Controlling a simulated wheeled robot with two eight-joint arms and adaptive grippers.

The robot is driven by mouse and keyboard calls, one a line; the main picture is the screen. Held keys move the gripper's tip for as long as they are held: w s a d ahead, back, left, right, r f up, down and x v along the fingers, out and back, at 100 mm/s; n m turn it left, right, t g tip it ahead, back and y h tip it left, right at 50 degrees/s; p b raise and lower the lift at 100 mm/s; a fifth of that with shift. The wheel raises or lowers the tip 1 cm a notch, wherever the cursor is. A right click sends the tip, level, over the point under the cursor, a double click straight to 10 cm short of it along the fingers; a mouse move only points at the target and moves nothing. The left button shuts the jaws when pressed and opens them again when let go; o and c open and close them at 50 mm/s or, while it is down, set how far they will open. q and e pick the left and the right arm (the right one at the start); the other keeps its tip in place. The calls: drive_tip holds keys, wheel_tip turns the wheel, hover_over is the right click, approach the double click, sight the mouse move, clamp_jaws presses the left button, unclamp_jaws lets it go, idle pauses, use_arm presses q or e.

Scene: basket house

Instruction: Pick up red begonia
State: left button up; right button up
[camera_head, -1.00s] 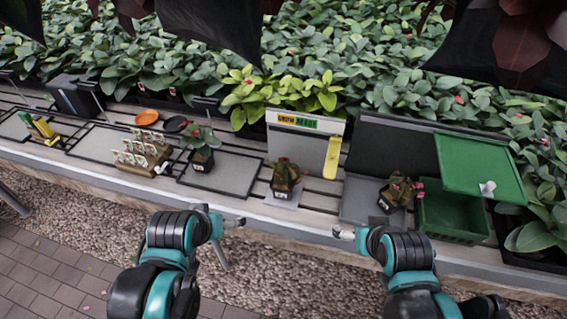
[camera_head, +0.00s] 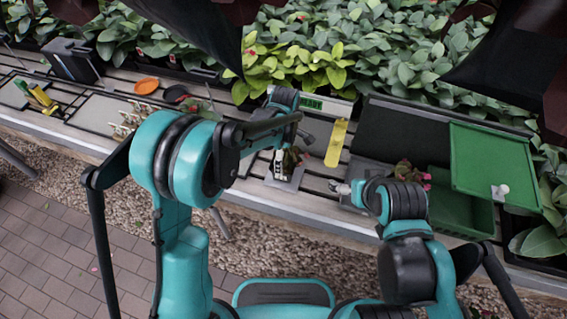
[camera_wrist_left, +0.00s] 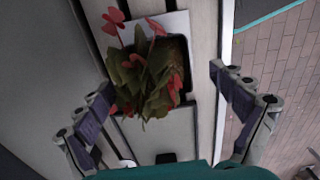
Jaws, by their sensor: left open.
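A potted plant with red flowers and dark green-red leaves, the red begonia (camera_head: 295,157), stands on a small pale plate in the middle of the bench, partly hidden by my left arm. In the left wrist view the red begonia (camera_wrist_left: 148,78) lies between the two spread fingers. My left gripper (camera_head: 284,160) is over the plant, pointing down; it is open, and in the left wrist view its fingers (camera_wrist_left: 160,82) stand on either side of the foliage, apart from the pot. My right gripper (camera_head: 341,187) is small and low beside the bench edge; its jaws are unclear.
Another potted plant with pink-red flowers (camera_head: 408,173) stands right, partly hidden by my right arm. A yellow tool (camera_head: 336,142) leans behind. An orange dish (camera_head: 146,86) is at left.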

sight(284, 165)
use_arm(q)
wheel_tip(284, 165, down, 3)
drive_tip(key=shift+b, duration=0.55)
drive_tip(key=f+b, duration=0.1)
drive_tip(key=f, duration=0.1)
drive_tip(key=f+b, duration=0.1)
drive_tip(key=f, duration=0.2)
drive_tip(key=shift+w+a+f, duration=0.1)
drive_tip(key=shift+w+a, duration=0.05)
drive_tip(key=shift+w, duration=0.05)
drive_tip(key=shift+c, duration=0.6)
drive_tip(key=c, duration=1.4)
